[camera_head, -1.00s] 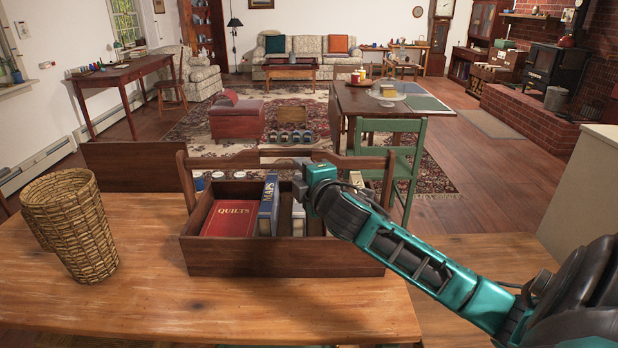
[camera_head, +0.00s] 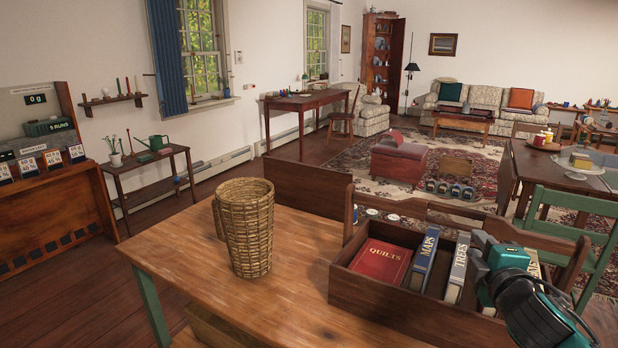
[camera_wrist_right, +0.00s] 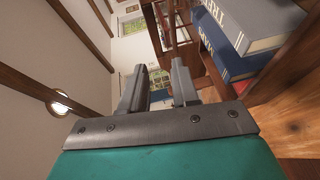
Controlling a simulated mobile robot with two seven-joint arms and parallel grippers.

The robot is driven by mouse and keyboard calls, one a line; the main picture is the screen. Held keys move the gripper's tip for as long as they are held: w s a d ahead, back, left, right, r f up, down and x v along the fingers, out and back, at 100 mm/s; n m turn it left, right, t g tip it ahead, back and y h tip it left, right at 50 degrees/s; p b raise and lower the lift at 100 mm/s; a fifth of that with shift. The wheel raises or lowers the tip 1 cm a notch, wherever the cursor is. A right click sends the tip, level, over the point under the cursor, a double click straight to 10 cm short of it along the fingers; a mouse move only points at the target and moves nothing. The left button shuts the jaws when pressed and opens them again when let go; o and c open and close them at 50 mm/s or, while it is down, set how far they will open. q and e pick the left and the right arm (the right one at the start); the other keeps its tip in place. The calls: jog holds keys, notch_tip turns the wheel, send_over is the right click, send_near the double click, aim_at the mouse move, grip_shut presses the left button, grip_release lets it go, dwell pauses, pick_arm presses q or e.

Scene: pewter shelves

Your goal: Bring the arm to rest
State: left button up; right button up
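My right gripper (camera_head: 482,245) is at the right end of a wooden book crate (camera_head: 400,308) on the table, over or beside its books; contact is unclear in the head view. In the right wrist view its two fingers (camera_wrist_right: 160,88) stand apart with nothing between them. The crate holds a red QUILTS book (camera_head: 381,262) lying flat-faced, a blue MAPS book (camera_head: 424,260) and a grey TREES book (camera_head: 458,268). Another pale book is partly hidden by my right arm. Blue and grey books (camera_wrist_right: 240,30) show close in the right wrist view. My left gripper is not in view.
A woven basket (camera_head: 247,230) stands on the wooden table (camera_head: 290,300), left of the crate. A green chair (camera_head: 575,235) stands behind the crate at right. A wooden stand with a scale display (camera_head: 50,150) is at far left. The tabletop between basket and crate is clear.

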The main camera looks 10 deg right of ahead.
jog(key=s+a+f+m+g+y, duration=0.1)
jog(key=s+a+f+m+y, duration=0.15)
jog(key=a+f, duration=0.45)
jog(key=s+a+f+m+g+y, duration=0.15)
jog(key=s+f, duration=0.25)
jog(key=f, duration=0.6)
jog(key=s+a+f+m+g+y, duration=0.2)
jog(key=s+a+f+m, duration=0.5)
jog(key=s+a+f, duration=0.4)
jog(key=shift+s+a+y, duration=0.4)
jog(key=shift+s+a, duration=0.2)
jog(key=shift+a, duration=0.4)
jog(key=shift+g, duration=0.25)
